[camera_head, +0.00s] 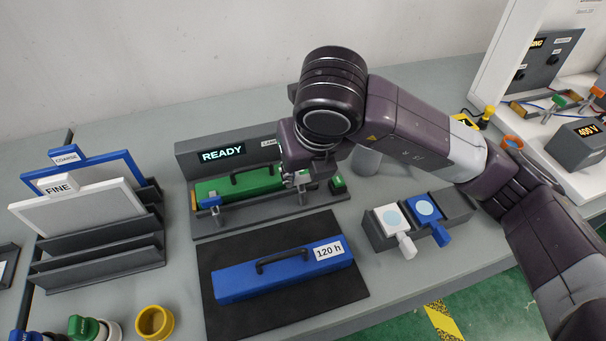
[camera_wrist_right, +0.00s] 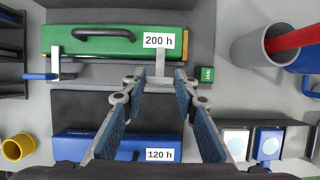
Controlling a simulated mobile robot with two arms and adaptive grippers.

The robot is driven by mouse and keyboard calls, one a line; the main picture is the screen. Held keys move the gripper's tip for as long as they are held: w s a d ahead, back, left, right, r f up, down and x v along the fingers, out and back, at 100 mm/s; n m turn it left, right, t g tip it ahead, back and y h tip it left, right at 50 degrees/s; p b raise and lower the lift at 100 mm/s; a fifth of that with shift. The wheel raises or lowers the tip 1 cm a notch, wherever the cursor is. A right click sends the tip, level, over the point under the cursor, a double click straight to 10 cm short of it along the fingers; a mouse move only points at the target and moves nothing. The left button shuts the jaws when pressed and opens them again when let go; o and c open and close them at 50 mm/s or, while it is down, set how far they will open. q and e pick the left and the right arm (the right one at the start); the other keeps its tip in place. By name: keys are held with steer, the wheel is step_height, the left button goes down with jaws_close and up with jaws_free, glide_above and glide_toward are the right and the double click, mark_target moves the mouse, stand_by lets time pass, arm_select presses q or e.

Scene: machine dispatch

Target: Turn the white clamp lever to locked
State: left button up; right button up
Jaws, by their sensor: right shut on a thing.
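The white clamp lever (camera_wrist_right: 160,80) shows in the right wrist view, at the front edge of the fixture below the "200 h" label. My right gripper (camera_wrist_right: 158,75) has its fingertips on either side of the lever and is shut on it. In the head view my right gripper (camera_head: 300,181) reaches down at the right end of the green cartridge (camera_head: 240,184), and its wrist hides part of the fixture (camera_head: 185,160). A second clamp with a blue lever (camera_wrist_right: 40,76) stands at the cartridge's left end, its lever pointing left. My left gripper is not in view.
The fixture's display (camera_head: 222,155) reads READY. A blue "120 h" cartridge (camera_head: 240,283) lies on a black mat (camera_head: 345,290) in front. A small green block (camera_wrist_right: 206,75) sits just right of the gripper. A holder with white and blue pieces (camera_head: 455,205) stands to the right.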

steer(key=shift+w, duration=0.1)
steer(key=o, duration=1.2)
steer(key=shift+c, duration=0.2)
steer(key=shift+r, duration=0.1)
steer(key=v, duration=1.2)
